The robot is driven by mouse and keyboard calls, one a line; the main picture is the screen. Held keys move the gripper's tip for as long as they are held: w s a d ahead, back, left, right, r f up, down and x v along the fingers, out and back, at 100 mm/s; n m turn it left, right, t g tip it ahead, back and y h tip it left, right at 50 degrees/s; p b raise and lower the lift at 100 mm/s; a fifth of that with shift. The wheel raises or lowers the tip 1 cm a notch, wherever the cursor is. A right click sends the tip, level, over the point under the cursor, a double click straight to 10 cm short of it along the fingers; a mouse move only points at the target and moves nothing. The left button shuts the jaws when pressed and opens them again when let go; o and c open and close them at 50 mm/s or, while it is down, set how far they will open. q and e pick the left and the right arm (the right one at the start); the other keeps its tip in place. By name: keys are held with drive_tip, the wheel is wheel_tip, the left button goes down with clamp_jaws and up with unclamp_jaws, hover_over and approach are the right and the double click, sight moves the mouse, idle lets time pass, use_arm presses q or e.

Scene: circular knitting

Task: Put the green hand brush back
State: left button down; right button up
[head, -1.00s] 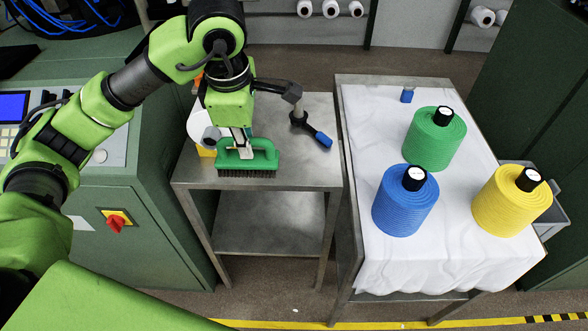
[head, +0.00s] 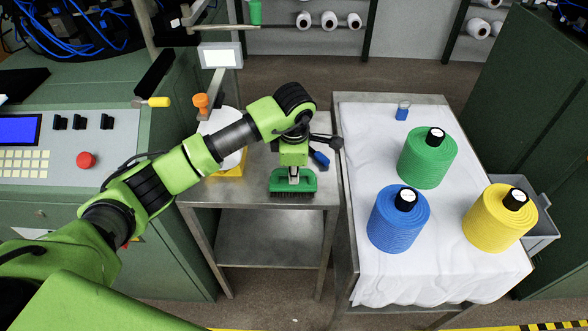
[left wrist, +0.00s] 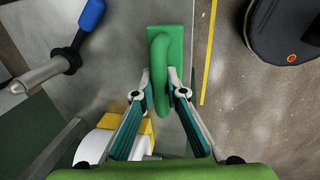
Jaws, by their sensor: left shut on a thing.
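The green hand brush (head: 293,184) has dark bristles facing down. It is over the front right part of the small metal table (head: 225,192). I cannot tell whether the bristles touch the tabletop. My left gripper (head: 293,174) comes down from above and is shut on the brush handle. In the left wrist view, its two fingers (left wrist: 160,88) close on both sides of the green handle loop (left wrist: 160,62). The brush block (left wrist: 181,35) lies along the table's edge there. My right gripper is not in view.
A blue-handled tool (head: 319,159) lies behind the brush. A yellow item (head: 229,173) with a white round thing stands left of it. The white-covered table to the right holds green (head: 428,160), blue (head: 398,222) and yellow (head: 498,220) yarn cones. A green machine stands left.

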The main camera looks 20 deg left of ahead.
use_arm(q)
drive_tip(key=shift+f, duration=0.35)
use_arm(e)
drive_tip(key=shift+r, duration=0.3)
use_arm(q)
drive_tip(key=shift+f, duration=0.15)
drive_tip(key=c, duration=2)
unclamp_jaws()
drive_tip(key=shift+c, duration=0.2)
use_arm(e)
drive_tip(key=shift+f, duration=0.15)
